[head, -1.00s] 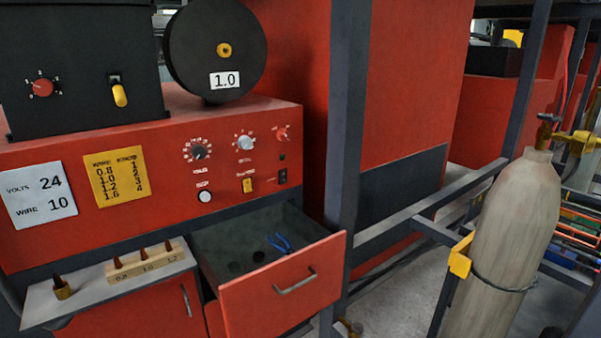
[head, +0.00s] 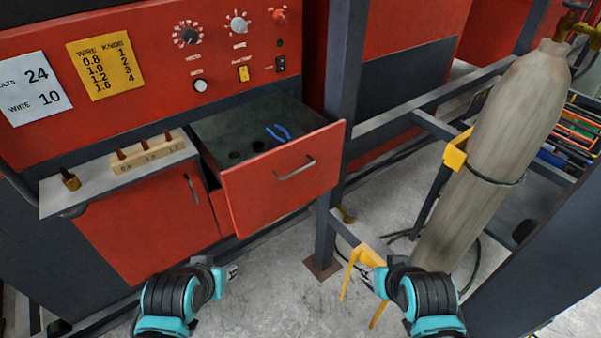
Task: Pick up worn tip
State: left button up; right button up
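A small brass piece with a dark pointed tip (head: 69,180) stands upright at the left end of the grey shelf (head: 90,205). It may be the worn tip, but I cannot tell from its look. To its right, a wooden block (head: 150,160) marked 0.8, 1.0 and 1.2 holds several copper-brown tips (head: 144,146). My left gripper (head: 233,272) is low in front of the red cabinet, below and apart from the shelf. My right gripper (head: 366,278) is farther right, by the yellow frame. Both grippers are small in view and their finger gap is unclear.
An open red drawer (head: 285,180) juts out right of the shelf, with blue-handled pliers (head: 278,133) and dark round pieces inside. A dark post (head: 343,90) and a grey gas cylinder (head: 490,160) stand to the right. Bare floor (head: 280,290) lies between my grippers.

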aim_at(65, 172)
jog(key=j+u, duration=0.6)
jog(key=u, duration=0.2)
jog(key=i+j+u, duration=0.15)
jog(key=u, duration=0.25)
jog(key=j, duration=0.1)
